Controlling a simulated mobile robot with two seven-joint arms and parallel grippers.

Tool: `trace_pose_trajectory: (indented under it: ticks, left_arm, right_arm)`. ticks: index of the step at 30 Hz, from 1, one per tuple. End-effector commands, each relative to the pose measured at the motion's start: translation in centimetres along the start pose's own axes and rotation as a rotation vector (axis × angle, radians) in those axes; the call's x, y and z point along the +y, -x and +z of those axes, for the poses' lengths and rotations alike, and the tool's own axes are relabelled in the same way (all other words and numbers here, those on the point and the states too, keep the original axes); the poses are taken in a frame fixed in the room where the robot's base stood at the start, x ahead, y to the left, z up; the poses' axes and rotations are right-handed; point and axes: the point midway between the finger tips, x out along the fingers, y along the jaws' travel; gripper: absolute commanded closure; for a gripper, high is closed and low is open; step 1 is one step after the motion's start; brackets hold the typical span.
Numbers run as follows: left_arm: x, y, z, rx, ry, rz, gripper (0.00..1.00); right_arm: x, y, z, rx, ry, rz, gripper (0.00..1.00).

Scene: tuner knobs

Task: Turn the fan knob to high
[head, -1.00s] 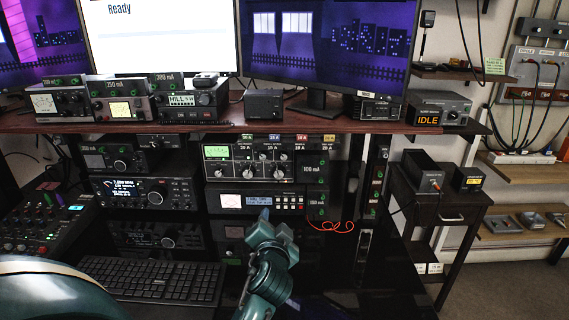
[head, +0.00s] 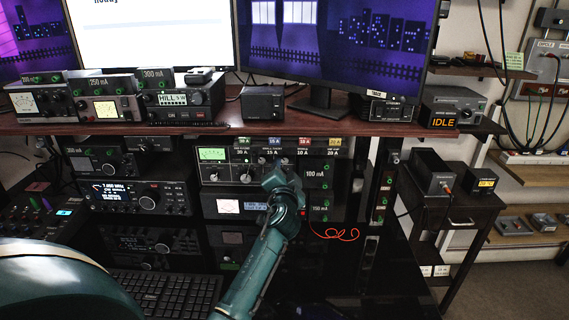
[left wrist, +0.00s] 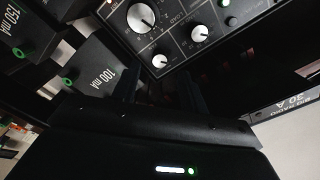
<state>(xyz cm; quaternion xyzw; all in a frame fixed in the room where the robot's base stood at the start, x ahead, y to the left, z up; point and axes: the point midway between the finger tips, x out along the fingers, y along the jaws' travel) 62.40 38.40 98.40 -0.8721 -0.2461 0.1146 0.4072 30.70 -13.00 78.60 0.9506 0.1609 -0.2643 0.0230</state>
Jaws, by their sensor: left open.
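The tuner (head: 208,172) is a grey-fronted box with a green-lit meter and a row of pale knobs, under the shelf. One pale knob (head: 246,175) shows just left of my left gripper (head: 276,176), which covers the right part of the panel. In the left wrist view the panel shows a large white knob (left wrist: 141,17) and two smaller white knobs, one right (left wrist: 199,33) and one below (left wrist: 159,60). My left gripper is open, its dark fingers short of the panel, with nothing between them. My right gripper is out of view.
A radio with a lit display (head: 118,192) stands left of the tuner. A box marked 100 mA (head: 316,173) sits at its right. The shelf edge (head: 200,129) runs just above. A keyboard (head: 160,292) and a red wire (head: 335,234) are below.

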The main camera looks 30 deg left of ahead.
Motion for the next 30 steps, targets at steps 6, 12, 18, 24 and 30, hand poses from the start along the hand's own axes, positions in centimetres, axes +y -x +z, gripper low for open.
trace_pose_trajectory:
  ticks: [6, 12, 18, 24, 30]
  left_arm:
    - [0.0, -3.1, 0.0, 0.0, 0.0, -0.001, 0.57]
    - [0.0, -4.1, 0.1, -0.001, 0.0, 0.0, 0.57]
    - [0.0, -4.1, 0.1, -0.001, 0.001, 0.0, 0.57]
    - [0.0, -4.1, 0.1, -0.001, 0.001, 0.0, 0.69]
    - [0.0, -4.1, 0.1, -0.001, 0.001, 0.001, 0.85]
  right_arm:
    - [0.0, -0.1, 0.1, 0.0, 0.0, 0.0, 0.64]
    - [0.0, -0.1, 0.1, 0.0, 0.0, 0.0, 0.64]
    - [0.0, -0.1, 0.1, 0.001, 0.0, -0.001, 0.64]
    - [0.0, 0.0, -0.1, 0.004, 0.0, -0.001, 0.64]
    - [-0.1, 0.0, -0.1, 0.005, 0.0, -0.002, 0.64]
